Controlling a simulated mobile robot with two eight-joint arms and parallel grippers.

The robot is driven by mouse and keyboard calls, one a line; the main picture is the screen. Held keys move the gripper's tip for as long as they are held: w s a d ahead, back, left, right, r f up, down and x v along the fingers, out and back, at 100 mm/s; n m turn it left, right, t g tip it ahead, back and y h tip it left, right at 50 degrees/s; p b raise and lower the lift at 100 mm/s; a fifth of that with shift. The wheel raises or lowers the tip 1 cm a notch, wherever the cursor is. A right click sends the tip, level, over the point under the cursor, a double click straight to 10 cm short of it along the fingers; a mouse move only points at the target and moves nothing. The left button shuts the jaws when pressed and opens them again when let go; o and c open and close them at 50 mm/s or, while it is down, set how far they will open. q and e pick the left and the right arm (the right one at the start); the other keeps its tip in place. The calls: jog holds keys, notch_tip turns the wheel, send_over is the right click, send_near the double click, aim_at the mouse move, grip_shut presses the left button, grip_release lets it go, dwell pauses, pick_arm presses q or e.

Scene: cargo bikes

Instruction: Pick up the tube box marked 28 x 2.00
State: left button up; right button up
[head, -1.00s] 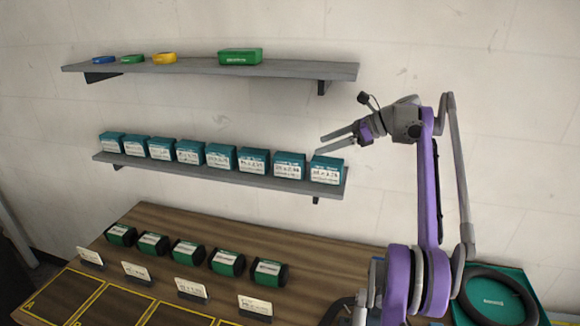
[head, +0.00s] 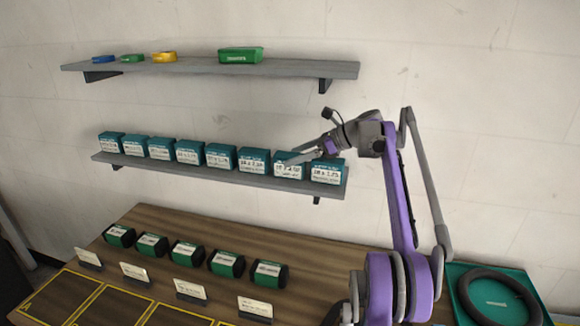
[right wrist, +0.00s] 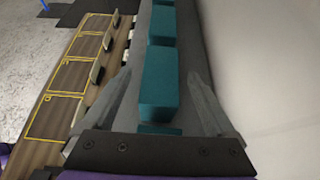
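A row of teal tube boxes with white labels stands on the middle shelf in the head view. The second box from the right (head: 288,170) has a label that seems to read 28 x 2.00, though the print is small. My right gripper (head: 291,157) reaches in from the right with its fingers open at the top of this box, passing over the rightmost box (head: 327,174). In the right wrist view, the open fingers (right wrist: 160,80) lie on either side of a teal box (right wrist: 158,97), with no grip visible. Labels are hidden there. My left gripper is out of view.
Neighbouring teal boxes (head: 254,164) stand close on the grey middle shelf (head: 215,178). The upper shelf (head: 200,68) holds a green box (head: 240,55) and small coloured items. Below, the wooden table (head: 330,265) carries dark green boxes (head: 226,264) and cards. A black tyre (head: 498,300) lies at right.

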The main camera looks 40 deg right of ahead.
grip_shut()
jog(key=shift+r, duration=0.1)
dwell(0.3)
